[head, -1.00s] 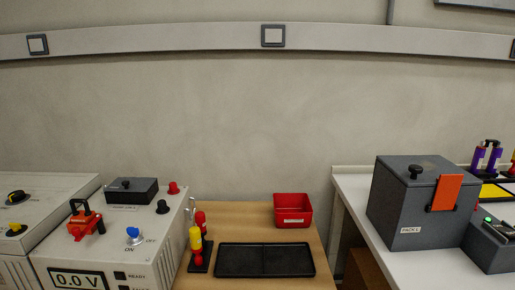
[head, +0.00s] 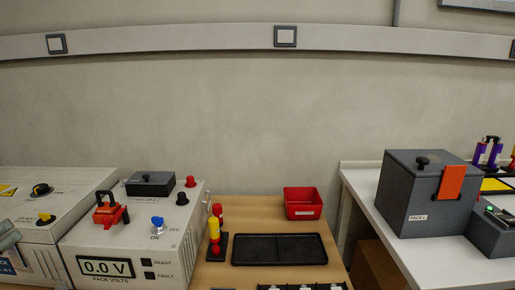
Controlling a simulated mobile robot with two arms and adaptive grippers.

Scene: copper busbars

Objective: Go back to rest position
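Neither of my grippers can be made out in the head view. The pack tester (head: 125,243) stands at the left, its display reading 0.0 V. A red-handled part (head: 109,211) sits on its top, with a blue knob (head: 157,223) beside it. A grey box marked PACK (head: 408,208) with an orange strap-like latch (head: 452,182) stands on the white table at the right. Its lid is shut.
A wooden table (head: 257,213) holds an empty black tray (head: 279,250), a red bin (head: 303,203) and yellow and red-handled tools (head: 214,231). Dark and white parts show at the bottom edge, mostly cut off. A grey object (head: 8,240) at the left edge is unclear.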

